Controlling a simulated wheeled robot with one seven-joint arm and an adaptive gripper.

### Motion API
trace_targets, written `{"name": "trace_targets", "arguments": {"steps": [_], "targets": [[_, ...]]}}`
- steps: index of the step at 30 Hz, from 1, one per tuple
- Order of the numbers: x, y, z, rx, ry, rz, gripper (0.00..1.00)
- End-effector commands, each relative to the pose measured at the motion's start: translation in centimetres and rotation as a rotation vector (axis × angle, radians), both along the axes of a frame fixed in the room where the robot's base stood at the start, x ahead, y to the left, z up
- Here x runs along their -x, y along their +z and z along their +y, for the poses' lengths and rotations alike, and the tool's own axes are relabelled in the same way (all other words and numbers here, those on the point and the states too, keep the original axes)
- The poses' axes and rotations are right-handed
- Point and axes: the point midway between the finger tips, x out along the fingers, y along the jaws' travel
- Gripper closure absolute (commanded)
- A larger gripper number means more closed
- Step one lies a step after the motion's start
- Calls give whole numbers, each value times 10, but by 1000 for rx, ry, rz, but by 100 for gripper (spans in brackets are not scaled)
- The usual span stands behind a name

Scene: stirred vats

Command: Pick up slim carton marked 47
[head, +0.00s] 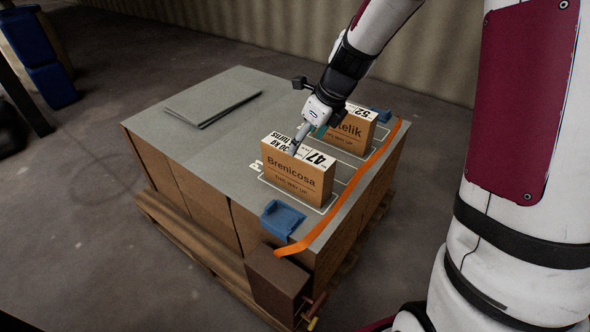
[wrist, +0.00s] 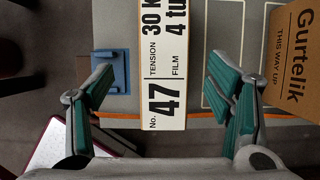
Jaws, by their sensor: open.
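The slim carton marked 47 (head: 298,184) stands upright on the grey top of a pallet load, with "Brenicosa" on its brown front and a white label on top. In the wrist view its white top (wrist: 163,60) runs between my spread fingers, with clear gaps on both sides. My gripper (head: 297,147) is open and empty over the carton's top, pointing down; it also shows in the wrist view (wrist: 160,72). I cannot tell whether the fingertips are below the carton's top edge.
A second carton marked 52 (head: 355,132) stands behind, reading "Gurtelik" in the wrist view (wrist: 294,50). A blue bracket (head: 282,219) lies in front, and an orange strap (head: 352,187) runs along the right. Flat grey sheets (head: 212,97) lie at the back left.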

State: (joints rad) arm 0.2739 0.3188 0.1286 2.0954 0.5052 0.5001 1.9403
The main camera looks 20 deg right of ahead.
Motion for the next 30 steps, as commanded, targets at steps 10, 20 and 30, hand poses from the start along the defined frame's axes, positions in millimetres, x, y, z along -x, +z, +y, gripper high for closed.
{"name": "trace_targets", "arguments": {"steps": [10, 20, 30], "targets": [[-17, -53, 12, 0, 1, 0, 27], [-24, -70, 14, 1, 2, 0, 27], [-37, -105, 21, 3, 1, 1, 27]]}}
